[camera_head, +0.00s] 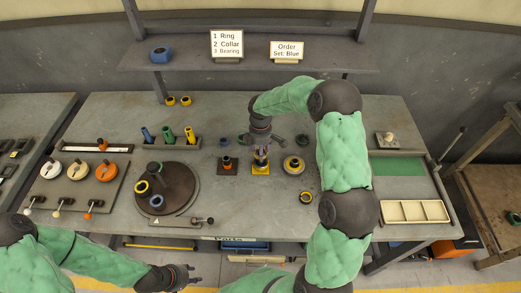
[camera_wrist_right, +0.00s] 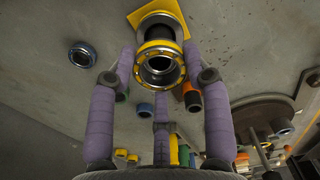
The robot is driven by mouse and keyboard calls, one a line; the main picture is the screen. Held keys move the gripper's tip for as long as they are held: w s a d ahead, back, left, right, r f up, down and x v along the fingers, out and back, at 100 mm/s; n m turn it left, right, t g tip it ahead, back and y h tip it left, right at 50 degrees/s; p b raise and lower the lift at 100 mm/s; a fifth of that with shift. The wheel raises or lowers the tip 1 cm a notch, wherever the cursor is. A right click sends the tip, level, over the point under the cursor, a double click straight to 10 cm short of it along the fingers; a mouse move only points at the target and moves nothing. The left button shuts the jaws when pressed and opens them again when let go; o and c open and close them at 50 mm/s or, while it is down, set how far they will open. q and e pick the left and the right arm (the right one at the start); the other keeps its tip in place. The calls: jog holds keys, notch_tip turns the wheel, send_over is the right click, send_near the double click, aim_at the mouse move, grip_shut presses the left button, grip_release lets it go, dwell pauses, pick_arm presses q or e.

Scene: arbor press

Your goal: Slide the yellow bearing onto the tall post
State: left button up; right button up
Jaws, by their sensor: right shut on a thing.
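My right gripper (camera_head: 261,150) is over a yellow square plate (camera_head: 260,170) at the middle of the bench. In the right wrist view its purple fingers are shut on the yellow bearing (camera_wrist_right: 149,48), a yellow ring with a steel inner race, held at the fingertips (camera_wrist_right: 160,66). Behind the bearing, the yellow plate (camera_wrist_right: 142,14) carries an upright round part with a pale rim. The bearing lines up closely with it; I cannot tell whether it is around it. I cannot clearly pick out the tall post. My left gripper (camera_head: 192,275) looks open and empty beyond the bench's front edge.
A brown plate with a dark and orange post (camera_head: 227,166) stands left of the yellow plate, a round metal part (camera_head: 293,165) right. A dark turntable (camera_head: 180,190) holds loose rings. A white divided tray (camera_head: 414,212) lies at right.

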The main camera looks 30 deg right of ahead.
jog(key=shift+f+b, duration=0.6)
jog(key=shift+f, duration=0.4)
jog(key=o, duration=1.4)
jog(key=shift+c, duration=0.2)
jog(key=shift+o, duration=0.3)
jog(key=o, duration=0.4)
jog(key=shift+r+p, duration=2.75)
jog(key=shift+r, duration=1.25)
